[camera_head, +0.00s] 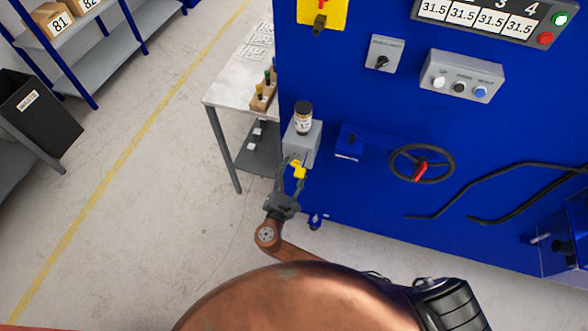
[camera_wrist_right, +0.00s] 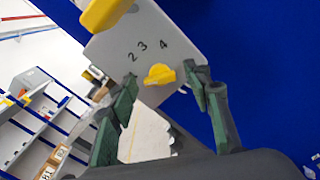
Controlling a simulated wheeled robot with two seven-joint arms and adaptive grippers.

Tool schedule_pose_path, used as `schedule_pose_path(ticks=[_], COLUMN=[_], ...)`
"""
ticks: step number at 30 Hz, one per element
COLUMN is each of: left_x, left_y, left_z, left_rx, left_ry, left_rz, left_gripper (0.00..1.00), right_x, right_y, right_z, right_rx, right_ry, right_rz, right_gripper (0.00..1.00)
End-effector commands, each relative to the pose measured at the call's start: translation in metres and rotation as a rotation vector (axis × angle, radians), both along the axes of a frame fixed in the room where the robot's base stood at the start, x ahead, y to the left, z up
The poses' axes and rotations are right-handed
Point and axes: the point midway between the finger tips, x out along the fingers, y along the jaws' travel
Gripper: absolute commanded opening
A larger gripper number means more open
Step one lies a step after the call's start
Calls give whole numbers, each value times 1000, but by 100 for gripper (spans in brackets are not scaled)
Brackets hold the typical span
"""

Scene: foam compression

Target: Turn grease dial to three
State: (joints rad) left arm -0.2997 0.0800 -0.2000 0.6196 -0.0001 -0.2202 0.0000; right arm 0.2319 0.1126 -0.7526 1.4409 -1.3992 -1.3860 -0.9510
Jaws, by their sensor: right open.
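The grease unit is a grey box (camera_head: 304,143) on the left end of the blue machine, with a dark-lidded jar (camera_head: 303,118) on top. Its grey face (camera_wrist_right: 125,42) carries the numbers 2, 3 and 4 in the right wrist view. The yellow dial (camera_wrist_right: 160,75) sits below the numbers; I cannot tell exactly which one it points to. My right gripper (camera_head: 292,176) is open in front of the box. In the right wrist view its green-padded fingers (camera_wrist_right: 160,92) stand either side of the dial, with visible gaps. My left gripper is not in view.
A light table (camera_head: 228,91) with a wooden tool block (camera_head: 263,97) stands left of the machine. A handwheel (camera_head: 421,164) with a red grip and a small blue box (camera_head: 349,142) are on the panel to the right.

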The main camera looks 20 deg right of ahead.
Motion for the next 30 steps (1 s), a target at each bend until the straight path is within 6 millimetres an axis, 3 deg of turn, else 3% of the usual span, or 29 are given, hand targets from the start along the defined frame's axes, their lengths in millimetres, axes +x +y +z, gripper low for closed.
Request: schedule_pose_path(ticks=[19,30], left_x=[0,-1], left_y=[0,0], left_z=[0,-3], left_rx=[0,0], left_ry=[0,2], left_rz=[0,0], left_gripper=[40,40], right_x=[0,0], right_y=[0,1], right_z=[0,-1], right_rx=[0,54], right_ry=[0,-35], right_rz=[0,0], right_gripper=[3,3])
